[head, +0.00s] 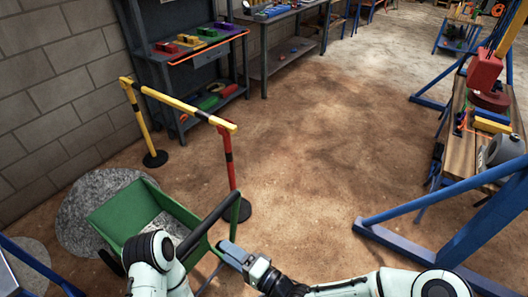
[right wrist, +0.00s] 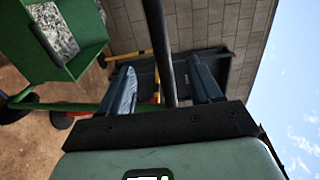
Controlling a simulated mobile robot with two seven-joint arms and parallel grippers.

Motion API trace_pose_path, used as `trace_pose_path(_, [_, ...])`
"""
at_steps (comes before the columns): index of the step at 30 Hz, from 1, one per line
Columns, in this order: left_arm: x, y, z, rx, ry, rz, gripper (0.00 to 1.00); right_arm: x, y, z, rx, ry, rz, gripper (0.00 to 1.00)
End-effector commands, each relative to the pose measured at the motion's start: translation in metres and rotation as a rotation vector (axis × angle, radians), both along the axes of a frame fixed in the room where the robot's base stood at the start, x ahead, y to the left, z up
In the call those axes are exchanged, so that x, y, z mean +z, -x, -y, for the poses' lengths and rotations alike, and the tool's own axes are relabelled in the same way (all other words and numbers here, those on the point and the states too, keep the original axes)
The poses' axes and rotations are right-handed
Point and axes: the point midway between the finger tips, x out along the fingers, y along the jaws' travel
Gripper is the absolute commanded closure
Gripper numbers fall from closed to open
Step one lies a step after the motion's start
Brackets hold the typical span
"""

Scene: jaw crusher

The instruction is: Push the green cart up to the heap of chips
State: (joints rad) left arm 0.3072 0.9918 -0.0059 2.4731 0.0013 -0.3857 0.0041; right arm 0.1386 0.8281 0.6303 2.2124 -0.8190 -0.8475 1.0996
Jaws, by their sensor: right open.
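The green cart (head: 128,213) stands at the lower left in the head view, its far side at the grey heap of chips (head: 88,190) by the wall. The green cart body (right wrist: 80,68) also shows at upper left in the right wrist view, with grey speckled material inside its outline. The cart's dark handle bar (head: 208,220) crosses its near side. My right gripper (head: 228,250) is open beside the handle. In the right wrist view, the dark bar (right wrist: 158,40) passes between its two spread fingers. My left arm covers part of the cart; its gripper does not show.
A yellow-and-black barrier (head: 180,104) with a red-and-black post (head: 230,165) stands just beyond the cart. A dark workbench (head: 195,55) lines the wall. A blue frame (head: 450,195) and wooden bench stand at right. The middle dirt floor is clear.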

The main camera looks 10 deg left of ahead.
Motion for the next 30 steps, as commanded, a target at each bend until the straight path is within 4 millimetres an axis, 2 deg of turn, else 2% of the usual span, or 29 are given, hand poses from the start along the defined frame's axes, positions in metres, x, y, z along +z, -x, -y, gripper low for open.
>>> trace_pose_path(5, [0.002, -0.002, 0.000, 0.001, -0.001, 0.005, 1.00, -0.006, -0.001, 0.003, -0.008, 0.020, -0.006, 0.36])
trace_pose_path(8, [0.007, -0.003, 0.000, 0.001, 0.000, 0.006, 1.00, -0.030, -0.003, 0.015, -0.035, 0.098, -0.029, 0.36])
trace_pose_path(11, [0.015, -0.005, 0.000, 0.001, 0.000, 0.009, 1.00, -0.072, -0.002, 0.041, -0.070, 0.243, -0.071, 0.36])
trace_pose_path(14, [0.026, -0.008, 0.000, 0.001, 0.000, 0.012, 1.00, -0.122, 0.008, 0.078, -0.091, 0.430, -0.133, 0.36])
trace_pose_path(17, [0.037, -0.012, 0.000, 0.000, 0.000, 0.016, 1.00, -0.170, 0.032, 0.124, -0.083, 0.627, -0.213, 0.36])
trace_pose_path(18, [0.042, -0.014, 0.000, 0.001, -0.001, 0.017, 1.00, -0.188, 0.045, 0.144, -0.072, 0.706, -0.253, 0.36])
trace_pose_path(21, [0.054, -0.018, 0.000, 0.000, 0.000, 0.022, 1.00, -0.222, 0.086, 0.193, -0.015, 0.884, -0.357, 0.36])
trace_pose_path(25, [0.066, -0.024, 0.000, 0.000, 0.000, 0.029, 1.00, -0.244, 0.139, 0.245, 0.076, 1.044, -0.485, 0.36])
trace_pose_path(27, [0.071, -0.026, 0.000, 0.000, 0.000, 0.031, 1.00, -0.248, 0.163, 0.263, 0.120, 1.094, -0.539, 0.36])
trace_pose_path(30, [0.074, -0.028, 0.000, 0.001, -0.001, 0.033, 1.00, -0.250, 0.184, 0.278, 0.163, 1.135, -0.588, 0.36])
